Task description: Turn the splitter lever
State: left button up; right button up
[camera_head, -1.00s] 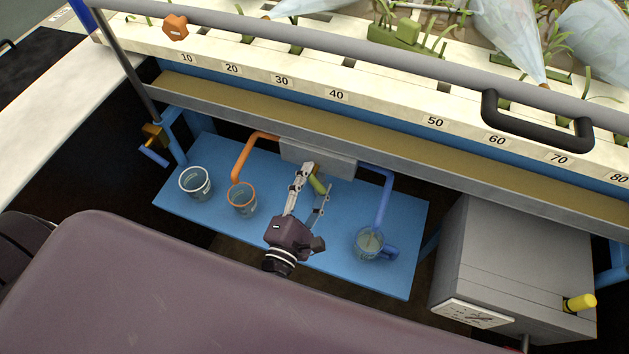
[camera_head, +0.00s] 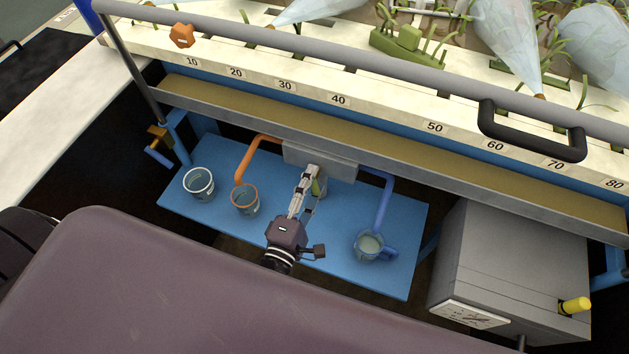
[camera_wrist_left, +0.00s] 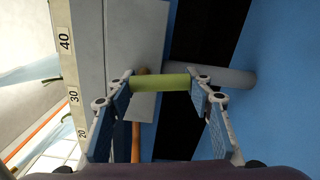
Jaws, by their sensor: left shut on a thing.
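The splitter is a grey box (camera_head: 338,166) under the flume's edge, with an orange pipe (camera_head: 246,160) on its left and a blue pipe (camera_head: 384,203) on its right. Its yellow-green lever (camera_head: 316,188) hangs at the front, partly hidden by my fingers. My left gripper (camera_head: 313,178) is shut on the lever. In the left wrist view the lever (camera_wrist_left: 160,83) spans between the two fingertips (camera_wrist_left: 164,84). My right gripper is not in view.
On the blue shelf (camera_head: 330,222) stand a clear cup (camera_head: 198,185), an orange-rimmed cup (camera_head: 245,200) below the orange pipe and a blue-handled jug (camera_head: 368,247) below the blue pipe. A grey cabinet (camera_head: 515,270) stands right. A black handle (camera_head: 535,140) is above.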

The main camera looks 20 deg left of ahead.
pick_arm(q)
jog(key=shift+a+m+p, duration=0.15)
jog(key=shift+m+p, duration=0.2)
jog(key=shift+m, duration=0.65)
jog(key=o, duration=1.2)
jog(key=s, duration=1.2)
jog(key=shift+a, duration=0.25)
jog(key=shift+s, duration=0.1)
